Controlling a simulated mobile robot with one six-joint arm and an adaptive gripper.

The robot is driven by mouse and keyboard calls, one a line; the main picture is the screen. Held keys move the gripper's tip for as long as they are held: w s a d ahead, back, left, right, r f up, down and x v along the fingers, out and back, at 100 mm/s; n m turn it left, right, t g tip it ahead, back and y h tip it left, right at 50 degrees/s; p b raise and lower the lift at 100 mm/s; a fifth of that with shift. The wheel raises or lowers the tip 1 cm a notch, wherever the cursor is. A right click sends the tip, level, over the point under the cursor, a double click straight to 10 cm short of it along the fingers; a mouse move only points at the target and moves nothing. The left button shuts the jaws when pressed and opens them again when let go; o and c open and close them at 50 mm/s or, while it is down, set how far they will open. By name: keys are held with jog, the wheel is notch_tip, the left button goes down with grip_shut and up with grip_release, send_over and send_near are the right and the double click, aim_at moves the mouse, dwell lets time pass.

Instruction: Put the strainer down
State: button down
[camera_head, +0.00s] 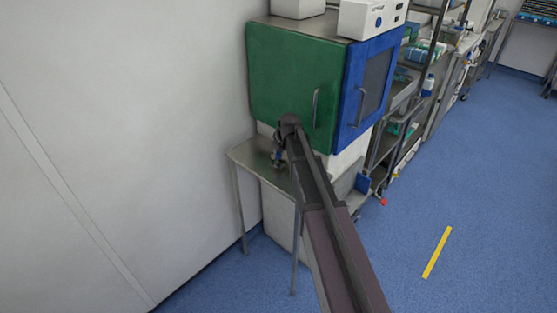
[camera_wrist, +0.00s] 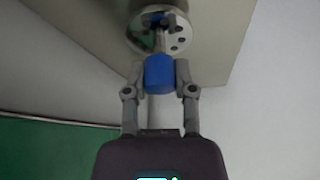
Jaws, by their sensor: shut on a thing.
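The strainer shows in the wrist view as a round metal disc with holes (camera_wrist: 182,28) and a short blue handle (camera_wrist: 159,77). My gripper (camera_wrist: 160,70) is shut on the blue handle, one finger on each side. The disc lies beyond the fingertips, against or close to a grey metal surface; I cannot tell whether it touches. In the head view my gripper (camera_head: 278,158) is over the small metal table (camera_head: 246,156), and the strainer is too small to make out clearly there.
A white wall (camera_head: 130,120) runs along the left. A shelf rack (camera_head: 395,120) stands to the right. Blue floor is clear on the right.

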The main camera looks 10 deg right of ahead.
jog(key=shift+f, duration=0.55)
jog(key=shift+f+b, duration=0.15)
jog(key=shift+b, duration=0.25)
jog(key=shift+c, duration=2.2)
grip_release()
jog(key=shift+r, duration=0.25)
jog(key=p+v, duration=1.1)
jog(key=v, duration=0.1)
jog(key=shift+f, duration=0.1)
jog(key=s+a+f+m+g+h, duration=0.1)
jog(key=s+m+g, duration=0.3)
jog(key=s, duration=2.1)
jog(key=shift+a+f+h, duration=0.2)
jog(key=shift+a+h, duration=0.1)
jog(key=shift+a, duration=0.1)
